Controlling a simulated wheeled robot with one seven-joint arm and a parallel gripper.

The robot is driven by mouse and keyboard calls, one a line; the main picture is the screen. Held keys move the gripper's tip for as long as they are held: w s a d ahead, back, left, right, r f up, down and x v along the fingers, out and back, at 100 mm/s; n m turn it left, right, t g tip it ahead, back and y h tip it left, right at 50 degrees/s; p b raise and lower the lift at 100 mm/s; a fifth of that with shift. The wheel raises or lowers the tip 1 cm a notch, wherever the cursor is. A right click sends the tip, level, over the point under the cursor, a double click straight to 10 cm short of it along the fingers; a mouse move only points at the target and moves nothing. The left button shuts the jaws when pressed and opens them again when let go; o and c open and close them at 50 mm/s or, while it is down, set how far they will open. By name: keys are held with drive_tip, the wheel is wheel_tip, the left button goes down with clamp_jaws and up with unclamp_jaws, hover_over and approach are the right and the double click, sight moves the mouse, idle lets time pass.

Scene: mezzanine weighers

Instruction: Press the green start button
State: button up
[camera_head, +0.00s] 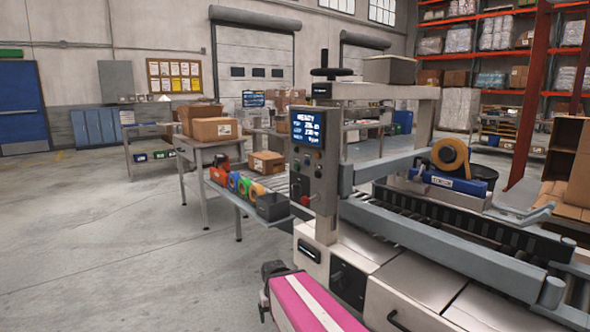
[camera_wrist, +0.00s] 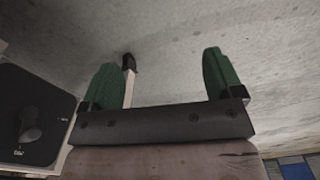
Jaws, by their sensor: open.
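The control panel (camera_head: 316,160) stands upright on the near post of a grey conveyor machine in the head view. It has a lit screen (camera_head: 308,127) reading READY, small buttons below it, and a red knob (camera_head: 305,200) low down. A small greenish button (camera_head: 296,167) seems to sit at the panel's left side, but it is too small to be sure. My gripper (camera_wrist: 163,72) shows in the wrist view with its two green fingers wide apart and nothing held. The wrist view does not show the green button. I cannot make out the gripper in the head view.
A black plate with a knob (camera_wrist: 30,125) is at the wrist view's left, beside the gripper. Tape rolls (camera_head: 245,187) and a dark bin (camera_head: 272,207) lie on a shelf left of the panel. A roller conveyor (camera_head: 440,230) runs right. Open floor (camera_head: 130,250) lies left.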

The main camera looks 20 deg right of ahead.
clamp_jaws()
idle(1.5)
